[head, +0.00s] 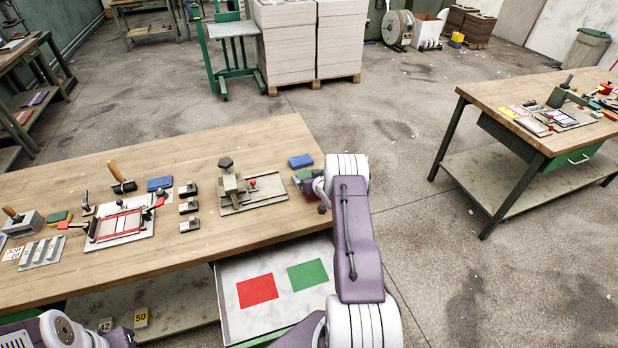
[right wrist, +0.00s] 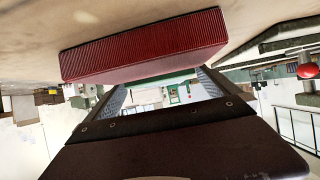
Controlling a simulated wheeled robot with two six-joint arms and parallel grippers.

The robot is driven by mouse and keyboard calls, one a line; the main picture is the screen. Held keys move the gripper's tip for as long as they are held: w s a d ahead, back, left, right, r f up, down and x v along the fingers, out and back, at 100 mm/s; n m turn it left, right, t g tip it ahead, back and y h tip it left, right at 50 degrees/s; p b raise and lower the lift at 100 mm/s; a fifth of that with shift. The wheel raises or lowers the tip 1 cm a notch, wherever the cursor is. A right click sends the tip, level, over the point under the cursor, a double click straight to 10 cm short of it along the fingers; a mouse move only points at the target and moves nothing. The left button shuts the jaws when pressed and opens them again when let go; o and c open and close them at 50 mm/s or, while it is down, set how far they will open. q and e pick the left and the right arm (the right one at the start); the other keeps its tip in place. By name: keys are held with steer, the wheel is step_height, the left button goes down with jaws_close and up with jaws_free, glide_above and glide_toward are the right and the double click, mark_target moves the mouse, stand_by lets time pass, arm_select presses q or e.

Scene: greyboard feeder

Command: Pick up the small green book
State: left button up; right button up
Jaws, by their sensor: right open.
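A small green book (head: 303,174) lies at the right end of the near wooden table, just beyond a red book (head: 311,192) and partly hidden by my right gripper (head: 319,188). The red book fills the upper middle of the right wrist view (right wrist: 150,48), across the ends of the open jaws. Another small green piece (head: 55,217) lies at the table's left. Part of my left arm shows at the bottom left; its jaws are not clear.
A blue book (head: 300,161) lies just behind the green one. A clamp fixture (head: 250,190) stands to the left, with stamps and a red-framed jig (head: 119,223) beyond. A pale board (head: 240,318) with red and green patches sits below the table edge.

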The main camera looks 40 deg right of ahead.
steer(key=c, duration=1.3)
steer(key=shift+r, duration=0.45)
step_height(320, 180, up, 3)
steer(key=shift+f, duration=0.1)
steer(key=s+d+r, duration=0.2)
steer(key=s, duration=0.1)
steer(key=s+d+r, duration=0.2)
steer(key=s+r, duration=0.1)
steer(key=s+d+r, duration=0.2)
steer(key=s, duration=0.2)
steer(key=shift+r, duration=0.15)
